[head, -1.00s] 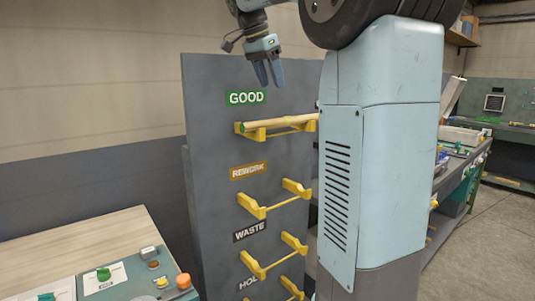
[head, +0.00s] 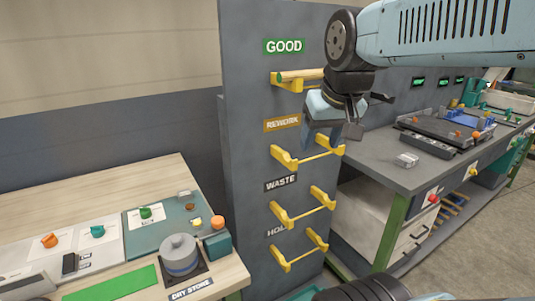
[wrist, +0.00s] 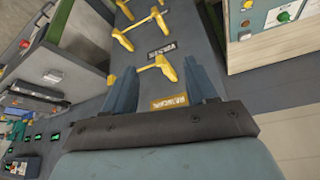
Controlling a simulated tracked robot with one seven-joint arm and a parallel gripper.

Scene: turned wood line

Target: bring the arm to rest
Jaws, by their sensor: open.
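My gripper (head: 325,137) hangs from my arm in front of the grey rack panel (head: 245,150), beside the REWORK level in the head view. In the wrist view my gripper (wrist: 160,88) shows two blue fingers spread apart with nothing between them. A wooden rod (head: 298,75) lies on the yellow GOOD holder (head: 290,86), partly hidden behind my arm. The yellow REWORK holder (head: 285,157) shows no rod; it also appears beyond the fingers in the wrist view (wrist: 166,67).
The WASTE holder (head: 282,217) and the lowest holder (head: 283,258) look empty. A wooden bench (head: 110,195) with control panels and a grey round pot (head: 180,255) stands at left. A grey workbench (head: 390,165) with fixtures stands at right, close to my gripper.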

